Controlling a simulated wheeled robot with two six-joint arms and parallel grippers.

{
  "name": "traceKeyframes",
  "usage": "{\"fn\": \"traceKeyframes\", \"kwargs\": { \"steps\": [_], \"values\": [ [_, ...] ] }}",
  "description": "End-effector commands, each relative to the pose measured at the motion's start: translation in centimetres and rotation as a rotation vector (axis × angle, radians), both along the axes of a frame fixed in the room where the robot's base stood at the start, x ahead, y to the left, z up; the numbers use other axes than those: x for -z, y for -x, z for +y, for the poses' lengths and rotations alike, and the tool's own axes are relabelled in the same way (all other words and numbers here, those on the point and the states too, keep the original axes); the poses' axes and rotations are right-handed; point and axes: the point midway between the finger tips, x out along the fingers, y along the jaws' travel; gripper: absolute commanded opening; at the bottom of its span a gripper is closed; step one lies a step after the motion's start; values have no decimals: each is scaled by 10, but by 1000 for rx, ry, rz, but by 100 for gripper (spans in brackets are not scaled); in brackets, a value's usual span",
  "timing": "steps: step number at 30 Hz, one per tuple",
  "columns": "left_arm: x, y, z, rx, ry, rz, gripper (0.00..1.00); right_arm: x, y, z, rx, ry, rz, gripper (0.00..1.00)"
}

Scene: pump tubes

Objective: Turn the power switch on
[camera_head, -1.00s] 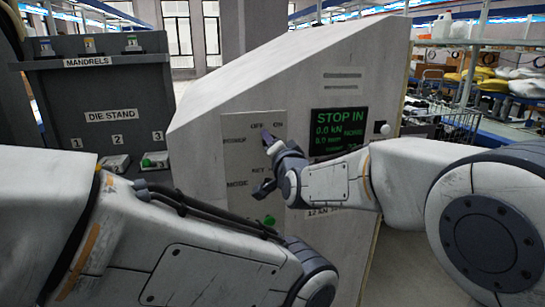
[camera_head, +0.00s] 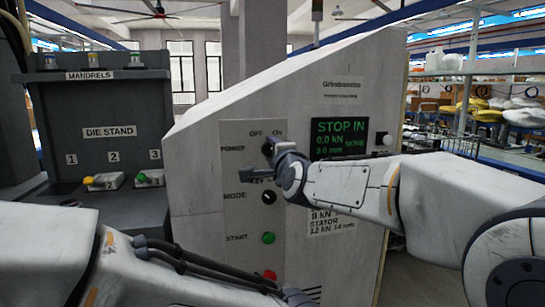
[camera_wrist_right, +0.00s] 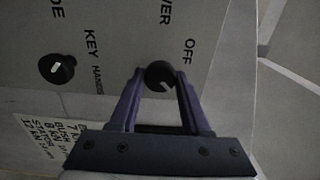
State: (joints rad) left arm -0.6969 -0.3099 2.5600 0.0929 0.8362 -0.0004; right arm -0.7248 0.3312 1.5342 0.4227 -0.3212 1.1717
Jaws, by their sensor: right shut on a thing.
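The power switch is a round black knob (camera_wrist_right: 160,76) with a white mark, under the OFF and ON labels on the grey control panel (camera_head: 235,172). In the right wrist view the knob sits between my two purple fingers, and the mark points to the lower right of that picture. My right gripper (camera_wrist_right: 160,77) is shut on this knob. In the head view my right gripper (camera_head: 260,161) is at the panel beside the POWER label and largely covers the switch. My left arm comes in at the lower left, but its gripper is out of view.
Below is the black MODE knob (camera_head: 268,197), then a green START button (camera_head: 268,238) and a red button (camera_head: 270,275). A dark screen (camera_head: 338,138) reading STOP IN is to the right, with a white knob (camera_head: 383,138). The die stand (camera_head: 110,131) is at left.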

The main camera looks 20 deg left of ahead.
Motion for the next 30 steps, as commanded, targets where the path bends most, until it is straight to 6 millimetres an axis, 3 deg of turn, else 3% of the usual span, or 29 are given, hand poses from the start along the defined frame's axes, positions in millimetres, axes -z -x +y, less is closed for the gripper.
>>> {"fn": "traceKeyframes", "kwargs": {
  "steps": [14, 15, 16, 30],
  "values": [
    [1, 0, 0, 0, 0, 0, 50, -1, -2, -3, 7, -13, 5, 0],
    [1, 0, 0, 0, 0, 0, 50, -1, -2, -3, 7, -13, 5, 62],
    [1, 0, 0, 0, 0, 0, 50, -1, -2, -3, 6, -12, 5, 74],
    [4, 0, 0, 0, 0, 0, 50, 0, 9, -6, 0, -10, 5, 76]
  ]
}}
